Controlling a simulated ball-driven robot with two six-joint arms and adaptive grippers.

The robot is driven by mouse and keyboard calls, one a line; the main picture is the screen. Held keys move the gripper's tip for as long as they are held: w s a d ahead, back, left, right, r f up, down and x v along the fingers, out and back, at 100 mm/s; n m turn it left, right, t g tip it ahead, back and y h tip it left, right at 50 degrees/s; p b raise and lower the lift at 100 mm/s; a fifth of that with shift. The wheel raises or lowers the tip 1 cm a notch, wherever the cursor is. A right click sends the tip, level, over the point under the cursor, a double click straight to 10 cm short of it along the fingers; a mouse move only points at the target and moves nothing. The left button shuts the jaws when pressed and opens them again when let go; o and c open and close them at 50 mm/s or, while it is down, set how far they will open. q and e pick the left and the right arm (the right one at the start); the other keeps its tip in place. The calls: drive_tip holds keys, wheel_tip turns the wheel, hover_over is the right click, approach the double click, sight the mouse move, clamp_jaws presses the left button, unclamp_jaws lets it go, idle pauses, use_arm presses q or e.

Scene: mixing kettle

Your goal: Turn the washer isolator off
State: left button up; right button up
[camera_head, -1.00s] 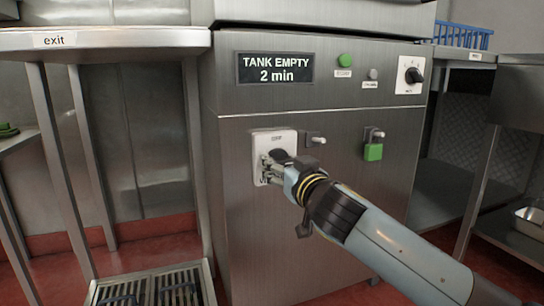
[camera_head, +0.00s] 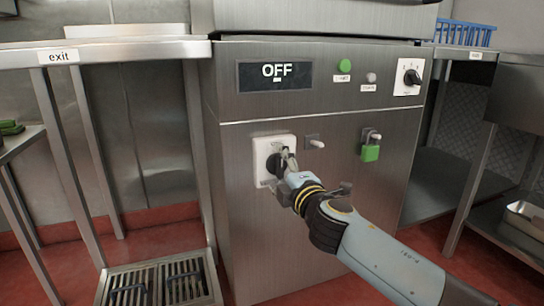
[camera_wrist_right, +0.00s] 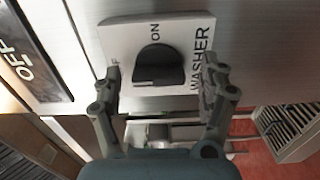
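The washer isolator is a black rotary knob (camera_head: 274,165) on a white plate (camera_head: 262,148) on the steel machine's front. In the right wrist view the knob (camera_wrist_right: 158,66) lies between my finger pads, with a visible gap on each side. The plate (camera_wrist_right: 125,32) reads ON and WASHER; a left-hand word is mostly hidden by a finger, only an F showing. The knob's bar runs roughly across that view, its ON label above. My right gripper (camera_head: 286,160) is open around the knob. The display (camera_head: 275,74) reads OFF. My left gripper is out of view.
Beside the plate are a small grey toggle (camera_head: 316,143) and another with a green padlock (camera_head: 370,152). Above are a green button (camera_head: 345,66), a grey button (camera_head: 371,77) and a small selector (camera_head: 412,77). A steel table (camera_head: 120,52) stands left; a floor grate (camera_head: 160,283) lies below it.

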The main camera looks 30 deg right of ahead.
drive_tip(key=shift+s, duration=0.1)
drive_tip(key=b+v, duration=0.1)
drive_tip(key=v, duration=0.5)
drive_tip(key=shift+s, duration=0.4)
